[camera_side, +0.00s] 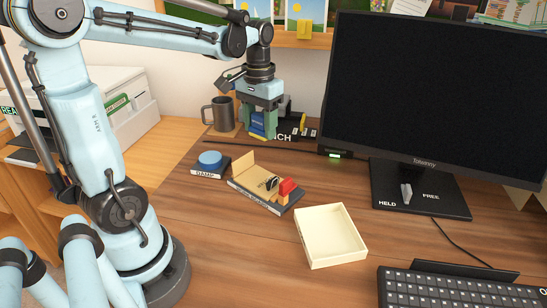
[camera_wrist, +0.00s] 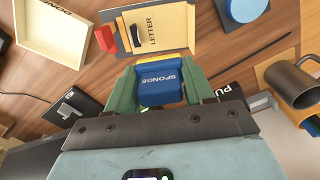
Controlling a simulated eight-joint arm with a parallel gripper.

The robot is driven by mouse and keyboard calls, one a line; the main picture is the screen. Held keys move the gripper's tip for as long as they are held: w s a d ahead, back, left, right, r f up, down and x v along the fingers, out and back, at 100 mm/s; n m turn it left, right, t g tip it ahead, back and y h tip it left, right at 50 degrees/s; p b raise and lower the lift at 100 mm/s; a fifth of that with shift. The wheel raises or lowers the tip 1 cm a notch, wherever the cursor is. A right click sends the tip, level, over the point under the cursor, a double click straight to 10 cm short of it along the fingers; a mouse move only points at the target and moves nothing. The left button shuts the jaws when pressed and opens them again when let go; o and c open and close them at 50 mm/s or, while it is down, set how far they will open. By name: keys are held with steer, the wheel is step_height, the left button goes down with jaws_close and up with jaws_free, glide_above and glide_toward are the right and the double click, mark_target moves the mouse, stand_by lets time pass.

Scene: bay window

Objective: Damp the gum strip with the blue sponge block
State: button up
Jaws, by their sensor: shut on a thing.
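My gripper (camera_side: 262,124) is shut on the blue sponge block (camera_side: 257,123), held in the air above the back of the desk. In the wrist view the block (camera_wrist: 160,82) reads SPONGE, has a yellow edge at its far side, and sits between my green fingers (camera_wrist: 163,92). A cream envelope (camera_side: 241,165) lies on a dark board, its flap standing up at the back in the side view. It reads LETTER in the wrist view (camera_wrist: 172,28). I cannot make out a separate gum strip on it. The sponge is apart from the envelope.
A blue round pad (camera_side: 210,158) sits left of the board. A red block (camera_side: 287,187) and a black clip are on the board. An open cream tray (camera_side: 331,259), a grey mug (camera_side: 219,112), a punch (camera_side: 299,130) and a monitor (camera_side: 430,95) stand around.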

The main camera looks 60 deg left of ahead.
mark_target(210, 157)
steer(key=s+a+f+n, duration=0.1)
steer(key=s+a, duration=0.1)
steer(key=a, duration=0.2)
steer(key=s+a+f+n, duration=0.2)
steer(key=s+a, duration=0.1)
steer(key=a, duration=0.2)
steer(key=s+a+f+n, duration=0.1)
steer(key=s+a+n, duration=0.1)
steer(key=a, duration=0.3)
steer(key=shift+s+f, duration=0.25)
steer(key=shift+s, duration=0.5)
steer(key=shift+d+f, duration=0.1)
steer(key=shift+f, duration=2.6)
steer(key=shift+f, duration=0.55)
step_height(210, 157, up, 7)
steer(key=shift+w, duration=0.1)
